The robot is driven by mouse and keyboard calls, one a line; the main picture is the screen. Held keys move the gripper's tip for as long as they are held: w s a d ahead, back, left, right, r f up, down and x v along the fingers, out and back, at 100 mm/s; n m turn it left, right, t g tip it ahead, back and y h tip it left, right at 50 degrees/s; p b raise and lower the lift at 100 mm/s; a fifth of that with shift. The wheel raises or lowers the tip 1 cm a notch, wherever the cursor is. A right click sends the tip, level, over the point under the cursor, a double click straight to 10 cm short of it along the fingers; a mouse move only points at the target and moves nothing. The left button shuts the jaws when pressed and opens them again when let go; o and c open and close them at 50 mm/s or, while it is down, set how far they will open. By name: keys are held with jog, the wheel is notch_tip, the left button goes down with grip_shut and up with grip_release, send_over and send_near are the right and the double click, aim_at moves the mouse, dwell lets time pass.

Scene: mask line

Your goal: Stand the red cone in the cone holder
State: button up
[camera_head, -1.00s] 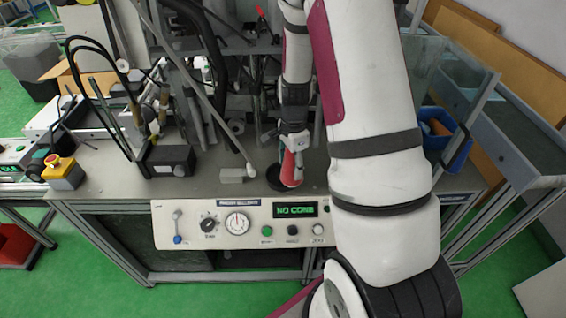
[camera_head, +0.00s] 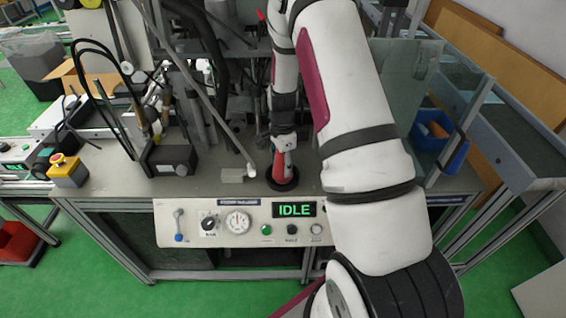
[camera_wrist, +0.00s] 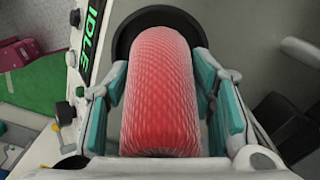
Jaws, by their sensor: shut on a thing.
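The red cone (camera_head: 282,166) is upright over the round black cone holder (camera_head: 270,183) near the front edge of the machine table. In the wrist view, the red cone (camera_wrist: 157,95) has a textured surface, and its far end lies within the black ring of the holder (camera_wrist: 124,40). My gripper (camera_wrist: 163,98) has its teal-padded fingers on both sides of the cone, shut on it. In the head view my gripper (camera_head: 284,146) is at the cone's upper part. How deep the cone sits in the holder is hidden. The panel display (camera_head: 294,210) reads IDLE.
The control panel (camera_head: 180,238) with knob, gauge and buttons runs along the table's front. A thin grey rod (camera_head: 215,120) slants down to the left of the holder. A black box (camera_head: 172,160) stands further left. A blue bin (camera_head: 440,150) is at the right.

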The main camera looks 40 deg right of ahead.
jog(key=o, duration=1.3)
jog(key=shift+f, duration=0.1)
jog(key=shift+o, duration=0.2)
